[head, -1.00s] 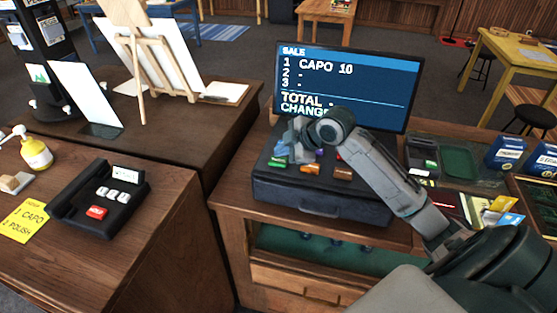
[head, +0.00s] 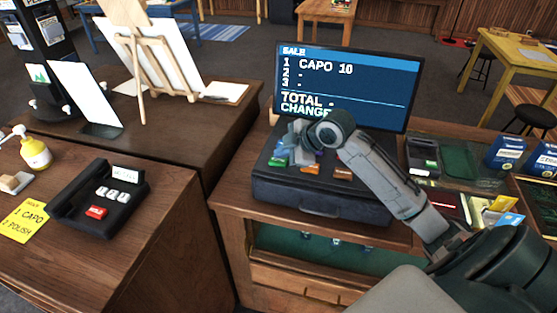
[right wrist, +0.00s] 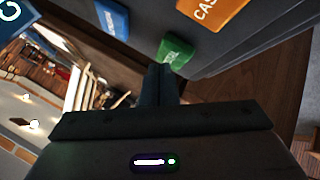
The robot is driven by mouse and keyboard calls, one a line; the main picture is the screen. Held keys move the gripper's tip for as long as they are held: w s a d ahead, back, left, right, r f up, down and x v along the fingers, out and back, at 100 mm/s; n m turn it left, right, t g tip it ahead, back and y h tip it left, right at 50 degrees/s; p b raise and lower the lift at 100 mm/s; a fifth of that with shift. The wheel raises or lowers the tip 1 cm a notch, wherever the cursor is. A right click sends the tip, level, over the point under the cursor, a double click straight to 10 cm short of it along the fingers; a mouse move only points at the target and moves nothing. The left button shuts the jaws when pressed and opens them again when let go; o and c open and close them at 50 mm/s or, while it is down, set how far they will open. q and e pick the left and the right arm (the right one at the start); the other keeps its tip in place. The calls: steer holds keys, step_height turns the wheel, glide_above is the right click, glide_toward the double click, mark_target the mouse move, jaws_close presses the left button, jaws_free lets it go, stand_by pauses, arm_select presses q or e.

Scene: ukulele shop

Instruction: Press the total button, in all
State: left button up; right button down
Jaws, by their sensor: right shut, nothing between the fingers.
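The cash register (head: 320,208) stands on the wooden counter, with several coloured buttons on its sloped top. A green button (head: 278,161) sits at the left of its front row. In the right wrist view the green button (right wrist: 172,50) carries small white lettering that is hard to read. My right gripper (head: 284,153) is shut and empty, reaching over the register's left side. Its fingertips (right wrist: 160,70) are right by the green button; I cannot tell whether they touch it. The screen (head: 346,85) reads SALE, CAPO 10, with a dash after TOTAL. My left gripper is not in view.
An orange button (right wrist: 215,12) and a blue button (right wrist: 112,18) lie close to the green one. A black card terminal (head: 98,200) and a yellow note (head: 25,220) are on the left counter. Small boxes (head: 505,153) stand at the right.

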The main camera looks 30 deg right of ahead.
mark_target(283, 162)
steer(key=shift+f, duration=0.5)
stand_by(0.5)
steer(key=shift+r, duration=0.1)
steer(key=shift+r+p, duration=0.7)
steer(key=shift+r, duration=0.15)
step_height(283, 162, up, 5)
steer(key=p, duration=0.4)
steer(key=shift+p, duration=0.35)
steer(key=shift+f, duration=0.1)
stand_by(0.5)
